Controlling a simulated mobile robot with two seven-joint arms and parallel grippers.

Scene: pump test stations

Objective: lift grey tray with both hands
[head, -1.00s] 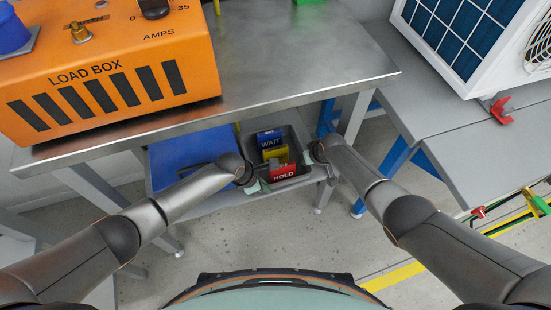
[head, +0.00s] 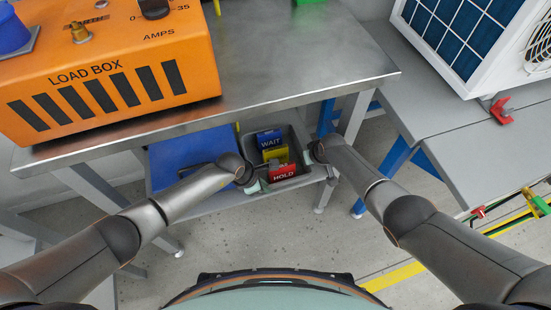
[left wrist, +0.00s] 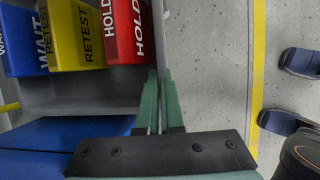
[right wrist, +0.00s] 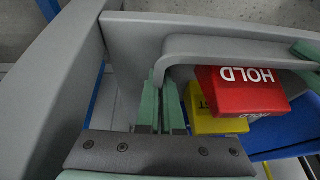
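The grey tray (head: 304,140) is below the steel bench top, at the lower shelf. It holds a blue WAIT block (head: 269,138), a yellow RETEST block (head: 276,155) and a red HOLD block (head: 283,172). My left gripper (head: 254,187) is at the tray's near left; in the left wrist view its green fingers (left wrist: 158,100) are closed on the thin tray wall. My right gripper (head: 311,157) is at the tray's right side; in the right wrist view its fingers (right wrist: 163,100) are closed on the rim. Whether the tray touches the shelf is hard to tell.
A blue bin or panel (head: 185,160) lies left of the tray on the lower shelf (head: 215,199). The steel bench top (head: 290,60) overhangs, carrying an orange load box (head: 110,75). A bench leg (head: 352,120) stands right of the tray. The floor in front is clear.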

